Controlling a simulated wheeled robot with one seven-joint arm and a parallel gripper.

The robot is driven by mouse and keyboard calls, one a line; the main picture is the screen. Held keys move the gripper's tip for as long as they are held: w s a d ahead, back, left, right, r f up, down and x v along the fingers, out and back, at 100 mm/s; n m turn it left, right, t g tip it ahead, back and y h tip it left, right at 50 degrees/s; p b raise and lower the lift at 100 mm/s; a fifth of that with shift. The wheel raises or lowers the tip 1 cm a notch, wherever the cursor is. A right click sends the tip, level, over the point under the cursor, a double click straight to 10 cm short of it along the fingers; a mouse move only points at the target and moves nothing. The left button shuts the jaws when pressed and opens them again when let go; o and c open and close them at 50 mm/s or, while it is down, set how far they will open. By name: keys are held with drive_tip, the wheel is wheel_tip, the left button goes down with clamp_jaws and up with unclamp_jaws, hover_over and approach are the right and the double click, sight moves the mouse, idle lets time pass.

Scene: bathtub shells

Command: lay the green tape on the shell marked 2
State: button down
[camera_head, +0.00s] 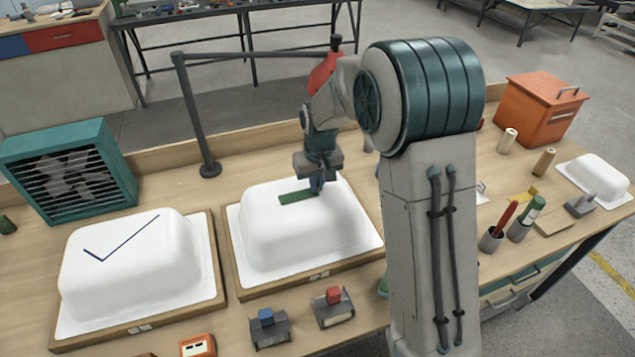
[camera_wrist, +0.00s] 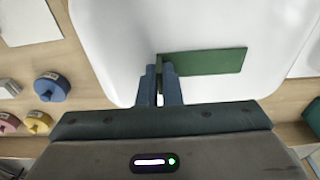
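The green tape (camera_head: 297,197) is a short flat strip at the top of the middle white shell (camera_head: 275,233). In the wrist view the green tape (camera_wrist: 210,62) stretches to the right from my fingertips, over the white shell (camera_wrist: 115,45). My gripper (camera_head: 317,186) points down over this shell. In the wrist view the blue fingers of my gripper (camera_wrist: 161,72) are close together on the tape's left end. The tape is at or very near the shell's surface; I cannot tell whether it touches all along. The small labels on the boards' front edges are too small to read.
Another white shell (camera_head: 130,262) at the left bears a thin blue bent line. A teal fan box (camera_head: 70,170) stands behind it. Two small dispensers (camera_head: 268,327) (camera_head: 333,307) sit in front. An orange box (camera_head: 543,108), cups and a small white shell (camera_head: 597,178) are at the right.

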drive_tip(key=c, duration=1.1)
unclamp_jaws()
drive_tip(key=shift+o, duration=0.2)
drive_tip(key=shift+r+p, duration=2.2)
drive_tip(key=shift+r, duration=1.35)
drive_tip(key=s+d+r+m, duration=0.1)
drive_tip(key=s+d+r, duration=0.2)
drive_tip(key=s, duration=0.6)
drive_tip(key=s+d+r+m+t+b, duration=0.1)
drive_tip(key=s+d+r, duration=0.2)
drive_tip(key=s, duration=0.6)
drive_tip(key=s+d+r+m+t, duration=0.1)
drive_tip(key=s+d+r, duration=0.3)
drive_tip(key=s, duration=0.4)
drive_tip(key=shift+s+d, duration=0.4)
drive_tip(key=shift+d, duration=0.25)
